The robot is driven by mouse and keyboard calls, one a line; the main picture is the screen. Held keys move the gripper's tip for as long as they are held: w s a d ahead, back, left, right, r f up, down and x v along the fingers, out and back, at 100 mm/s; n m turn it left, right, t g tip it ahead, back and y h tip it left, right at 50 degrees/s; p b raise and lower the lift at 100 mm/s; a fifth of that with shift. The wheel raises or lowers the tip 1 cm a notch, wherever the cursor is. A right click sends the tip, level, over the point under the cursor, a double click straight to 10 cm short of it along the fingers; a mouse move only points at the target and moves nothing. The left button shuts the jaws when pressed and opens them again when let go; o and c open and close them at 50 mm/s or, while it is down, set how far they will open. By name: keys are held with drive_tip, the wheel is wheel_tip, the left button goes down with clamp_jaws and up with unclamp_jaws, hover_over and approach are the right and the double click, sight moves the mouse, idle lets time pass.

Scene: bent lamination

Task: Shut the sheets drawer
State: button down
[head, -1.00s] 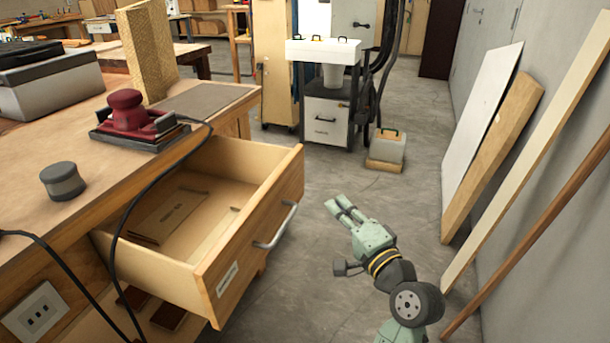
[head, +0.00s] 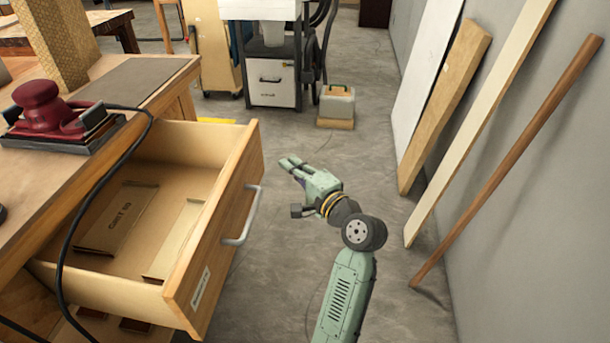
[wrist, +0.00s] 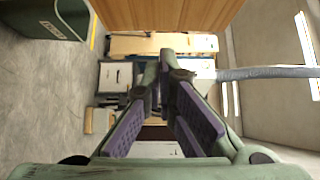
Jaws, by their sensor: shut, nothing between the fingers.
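The wooden sheets drawer (head: 150,281) stands pulled far out of the workbench in the head view, with a metal bar handle (head: 243,217) and a small label on its front. Flat packs, one marked with grit lettering (head: 117,217), lie inside it. My gripper (head: 288,163) is to the right of the drawer front, apart from it, with its fingers shut and empty. In the wrist view the fingers (wrist: 165,60) meet at their tips.
A red sander (head: 50,115) sits on the workbench (head: 15,180), its black cable hanging across the drawer's left side. Boards (head: 480,120) lean on the right wall. A grey case (head: 336,103) stands on the floor farther back. Floor between drawer and boards is clear.

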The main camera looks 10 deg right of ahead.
sight(261, 152)
drive_tip(key=shift+w+a+p, duration=0.1)
drive_tip(key=shift+w+a, duration=0.25)
drive_tip(key=shift+a, duration=0.35)
drive_tip(key=shift+w+a+p, duration=0.15)
drive_tip(key=shift+w+a, duration=0.2)
drive_tip(key=shift+a, duration=0.4)
drive_tip(key=shift+w+a+p, duration=0.1)
drive_tip(key=shift+w+a, duration=0.25)
drive_tip(key=shift+a, duration=0.35)
